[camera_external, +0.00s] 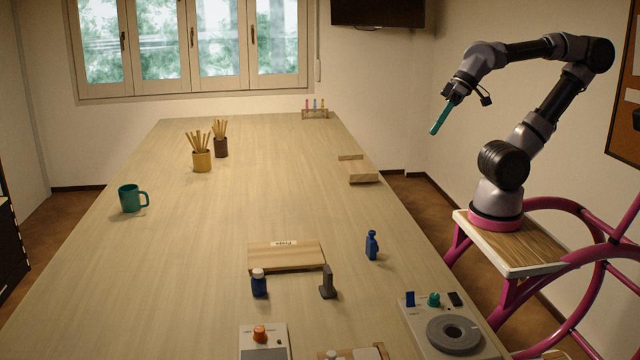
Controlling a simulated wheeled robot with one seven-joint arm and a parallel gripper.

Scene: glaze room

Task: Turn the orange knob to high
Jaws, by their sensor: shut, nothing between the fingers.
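The orange knob (260,333) sits on a small white panel (247,333) at the near edge of the long table, low in the view. The panel has a grey area in front of the knob, and its lower part is cut off by the picture edge. Its markings are too small to read, so I cannot tell the knob's setting. My gripper (435,130) has teal fingers and is shut and empty. It hangs in the air beyond the table's right side, far from the knob and well above the table top.
A white device (412,317) with a grey ring and a teal knob (433,299) stands at the near right. A blue bottle (371,246), a dark blue jar (259,284), a dark stand (327,284) and a wooden board (285,260) lie around mid-table. The left side is mostly clear.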

